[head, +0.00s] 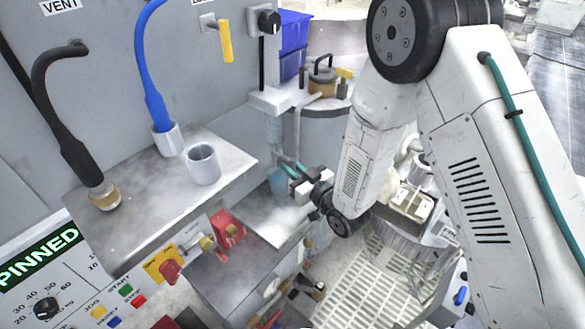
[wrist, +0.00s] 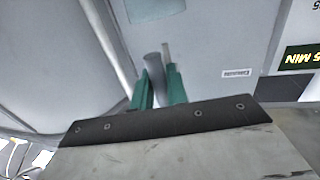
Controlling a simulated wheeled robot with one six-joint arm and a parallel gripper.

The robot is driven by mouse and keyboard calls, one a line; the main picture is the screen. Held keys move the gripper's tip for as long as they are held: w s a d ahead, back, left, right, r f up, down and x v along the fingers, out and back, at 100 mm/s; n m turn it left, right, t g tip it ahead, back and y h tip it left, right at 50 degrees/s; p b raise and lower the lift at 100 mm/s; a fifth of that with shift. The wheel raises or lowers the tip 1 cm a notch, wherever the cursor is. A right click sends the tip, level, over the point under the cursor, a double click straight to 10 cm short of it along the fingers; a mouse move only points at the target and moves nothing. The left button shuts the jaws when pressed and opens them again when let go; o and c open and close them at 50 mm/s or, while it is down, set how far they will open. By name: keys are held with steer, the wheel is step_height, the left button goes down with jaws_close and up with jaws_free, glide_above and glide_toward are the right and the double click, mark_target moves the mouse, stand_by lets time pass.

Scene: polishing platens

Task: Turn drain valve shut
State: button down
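My gripper (head: 287,164) reaches left from the arm, beside the machine's wall. Its two teal fingers (wrist: 160,88) stand apart in the wrist view, with a grey rounded rod (wrist: 154,68) showing between them. I cannot tell whether they touch or pinch the rod. A thinner rod (wrist: 167,52) stands just right of it. No label reading drain is legible, so I cannot tell for sure which part is the drain valve. A yellow lever (head: 226,41) hangs straight down high on the wall, away from my gripper.
A grey shelf (head: 140,215) holds a metal cup (head: 202,164). A red block (head: 229,229) sits on the lower box. A bluish cup (head: 279,181) is close below my gripper. Blue bins (head: 292,40) stand behind. A pale grated floor (head: 370,285) lies below the arm.

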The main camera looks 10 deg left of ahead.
steer(key=shift+m, duration=0.4)
steer(key=m, duration=0.3)
steer(key=shift+s+a+r+m+g, duration=0.1)
steer(key=shift+s+a+m+g, duration=0.1)
steer(key=shift+s+m+g, duration=0.15)
steer(key=shift+s+a+r+m+g, duration=0.15)
steer(key=shift+r+m+g, duration=0.3)
steer(key=shift+m, duration=1.4)
steer(key=shift+s+a+r+m+g, duration=0.15)
steer(key=shift+m+g, duration=0.45)
steer(key=shift+m, duration=1.25)
steer(key=shift+s+r+m+g, duration=0.25)
steer(key=shift+r+m+g, duration=0.2)
steer(key=shift+m, duration=1.4)
steer(key=c, duration=1.5)
jaws_free()
steer(key=shift+o, duration=0.2)
